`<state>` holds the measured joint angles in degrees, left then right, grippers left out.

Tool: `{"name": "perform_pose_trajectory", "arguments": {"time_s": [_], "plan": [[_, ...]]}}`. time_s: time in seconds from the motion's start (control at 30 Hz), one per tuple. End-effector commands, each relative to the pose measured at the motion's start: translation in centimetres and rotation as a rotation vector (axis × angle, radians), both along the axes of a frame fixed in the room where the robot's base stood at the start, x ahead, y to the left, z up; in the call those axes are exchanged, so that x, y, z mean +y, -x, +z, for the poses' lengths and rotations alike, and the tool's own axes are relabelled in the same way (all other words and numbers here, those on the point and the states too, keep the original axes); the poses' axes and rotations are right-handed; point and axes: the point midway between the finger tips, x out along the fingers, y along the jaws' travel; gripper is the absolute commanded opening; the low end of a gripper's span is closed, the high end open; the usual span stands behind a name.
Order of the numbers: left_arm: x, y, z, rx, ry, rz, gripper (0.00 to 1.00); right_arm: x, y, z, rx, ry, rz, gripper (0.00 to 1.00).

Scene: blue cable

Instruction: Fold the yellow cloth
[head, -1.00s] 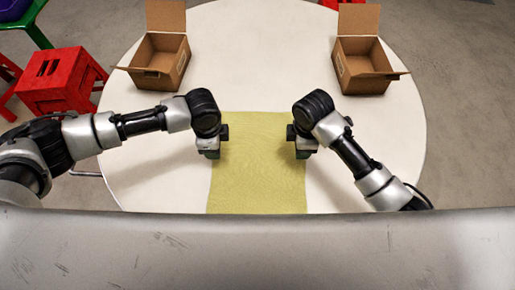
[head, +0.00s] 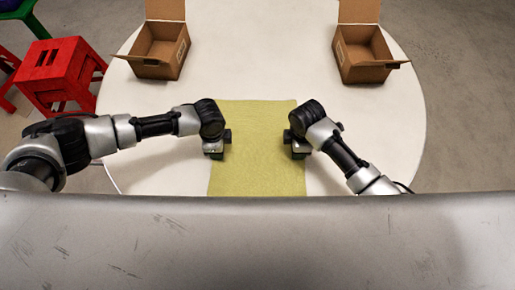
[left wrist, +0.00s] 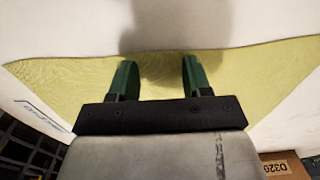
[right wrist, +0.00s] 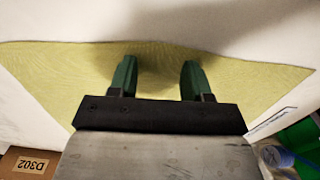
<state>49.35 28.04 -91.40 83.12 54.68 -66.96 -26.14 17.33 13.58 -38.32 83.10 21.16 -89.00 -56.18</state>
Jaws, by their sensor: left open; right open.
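The yellow cloth (head: 256,150) lies spread flat on the round white table, its near end hidden behind my grey body edge. My left gripper (head: 214,153) is over the cloth's left edge and my right gripper (head: 299,153) is over its right edge. In the left wrist view the green fingers (left wrist: 158,75) are apart, with cloth (left wrist: 60,85) beneath and around them and nothing held. In the right wrist view the fingers (right wrist: 154,75) are also apart over the cloth (right wrist: 60,75). I cannot tell whether the fingertips touch it.
Two open cardboard boxes stand at the back of the white table (head: 260,50), one at left (head: 160,52) and one at right (head: 364,55). A red stool (head: 58,75) stands on the floor at left. The table between the boxes is clear.

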Motion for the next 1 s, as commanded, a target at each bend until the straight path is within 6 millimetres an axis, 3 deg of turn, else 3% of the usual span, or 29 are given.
{"name": "perform_pose_trajectory", "arguments": {"time_s": [0.07, 0.67, 1.0], "plan": [[0.01, -0.01, -0.19, 0.000, 0.000, 0.000, 0.47, -0.01, -0.02, -0.18, 0.000, 0.000, 0.000, 0.47], [0.05, 0.02, -0.18, 0.001, -0.001, 0.001, 0.01, -0.05, 0.02, -0.18, 0.001, 0.001, -0.001, 0.01], [0.05, 0.02, -0.18, 0.001, -0.001, 0.001, 0.00, -0.05, 0.02, -0.19, 0.001, 0.001, -0.001, 0.00]]}}
